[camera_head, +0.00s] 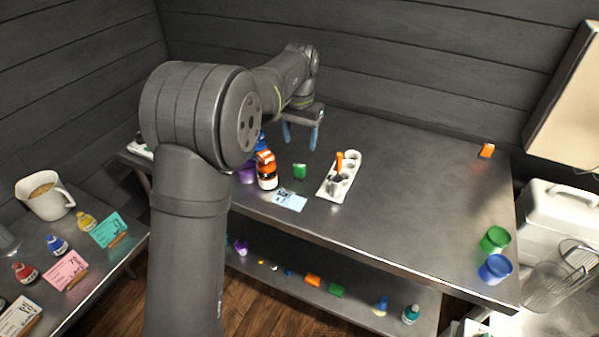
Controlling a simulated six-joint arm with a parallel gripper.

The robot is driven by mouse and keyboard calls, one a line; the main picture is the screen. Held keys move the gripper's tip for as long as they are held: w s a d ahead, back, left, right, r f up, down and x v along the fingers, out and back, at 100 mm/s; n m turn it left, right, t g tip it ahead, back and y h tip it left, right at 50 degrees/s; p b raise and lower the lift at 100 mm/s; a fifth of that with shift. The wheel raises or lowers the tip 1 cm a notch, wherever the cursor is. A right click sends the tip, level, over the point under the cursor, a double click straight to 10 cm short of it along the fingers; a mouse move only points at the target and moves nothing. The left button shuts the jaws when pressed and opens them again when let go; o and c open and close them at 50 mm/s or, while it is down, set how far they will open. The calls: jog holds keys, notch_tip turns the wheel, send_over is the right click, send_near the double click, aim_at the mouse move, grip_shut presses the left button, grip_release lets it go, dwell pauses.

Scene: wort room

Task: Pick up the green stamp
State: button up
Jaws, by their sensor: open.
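A small green block-like piece (300,171) stands on the dark table, right of an orange-and-white bottle. Another small green piece (336,290) lies on the lower shelf, beside an orange one. Both are too small for me to tell which is the green stamp. My gripper (300,137) points down above the back of the table, with its two fingers apart and nothing seen between them. In the picture it is above the green piece on the table, apart from it.
The bottle (266,171) stands close left of the green piece. A white holder (331,189) with cups and an orange item is to its right, a blue card (290,201) in front. A green cup (495,239) and blue cup (495,268) stand far right. The table's right-middle is clear.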

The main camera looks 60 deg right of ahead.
aim_at(299, 165)
notch_tip(299, 165, down, 13)
jog(key=shift+w+r, duration=0.1)
jog(key=c, duration=1.1)
